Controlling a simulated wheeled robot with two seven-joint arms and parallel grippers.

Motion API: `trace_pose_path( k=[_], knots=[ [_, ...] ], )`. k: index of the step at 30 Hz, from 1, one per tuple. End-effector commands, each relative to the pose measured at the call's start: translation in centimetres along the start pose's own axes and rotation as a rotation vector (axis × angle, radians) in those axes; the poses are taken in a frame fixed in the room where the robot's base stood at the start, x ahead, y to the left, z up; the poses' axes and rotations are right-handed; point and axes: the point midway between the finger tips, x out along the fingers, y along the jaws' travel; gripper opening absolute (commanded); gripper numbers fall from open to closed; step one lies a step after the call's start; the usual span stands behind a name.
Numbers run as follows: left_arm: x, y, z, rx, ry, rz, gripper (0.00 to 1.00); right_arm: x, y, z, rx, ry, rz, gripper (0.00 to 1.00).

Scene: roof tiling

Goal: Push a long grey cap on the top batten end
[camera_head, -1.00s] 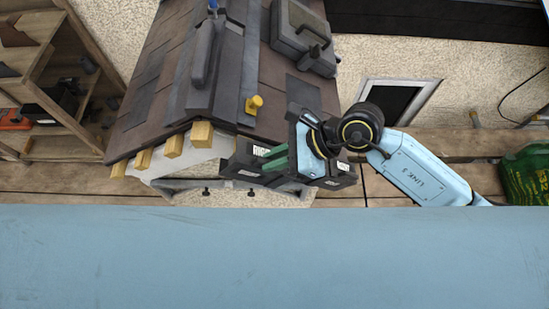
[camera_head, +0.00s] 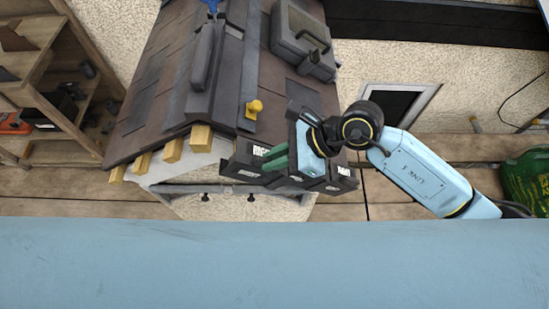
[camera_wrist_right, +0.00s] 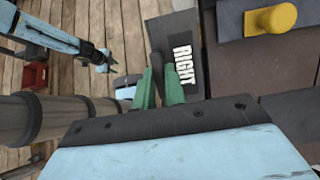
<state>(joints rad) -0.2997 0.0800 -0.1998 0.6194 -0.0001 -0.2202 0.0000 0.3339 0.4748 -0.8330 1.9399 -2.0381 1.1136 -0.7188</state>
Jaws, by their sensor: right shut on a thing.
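Several bare yellow wooden batten ends stick out along the front-left edge of the roof; the top batten end (camera_head: 201,138) is nearest the ridge and has no cap on it. My right gripper (camera_head: 272,158) has green fingers and is right of it, in front of the roof's right slope. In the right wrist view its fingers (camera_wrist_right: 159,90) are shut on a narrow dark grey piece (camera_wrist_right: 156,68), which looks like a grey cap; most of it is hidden. My left gripper (camera_wrist_right: 108,60) shows small in the right wrist view, too small to tell its jaws.
Dark boxes with white labels (camera_head: 259,151), one reading RIGHT, stand close around my right fingers. A yellow knob (camera_head: 254,107) and a grey case (camera_head: 302,42) are on the roof. A wooden shelf (camera_head: 62,119) stands left. Plank floor lies below.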

Motion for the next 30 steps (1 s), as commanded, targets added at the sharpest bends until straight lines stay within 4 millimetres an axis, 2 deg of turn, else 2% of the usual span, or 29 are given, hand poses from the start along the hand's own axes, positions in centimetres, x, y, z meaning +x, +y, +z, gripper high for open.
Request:
trace_pose_path(
  k=[30],
  knots=[
    [0.7, 0.1, 0.0, 0.000, 0.001, 0.001, 0.38, 0.0, -1.2, 0.1, 0.000, -0.001, 0.000, 0.00]
  ],
)
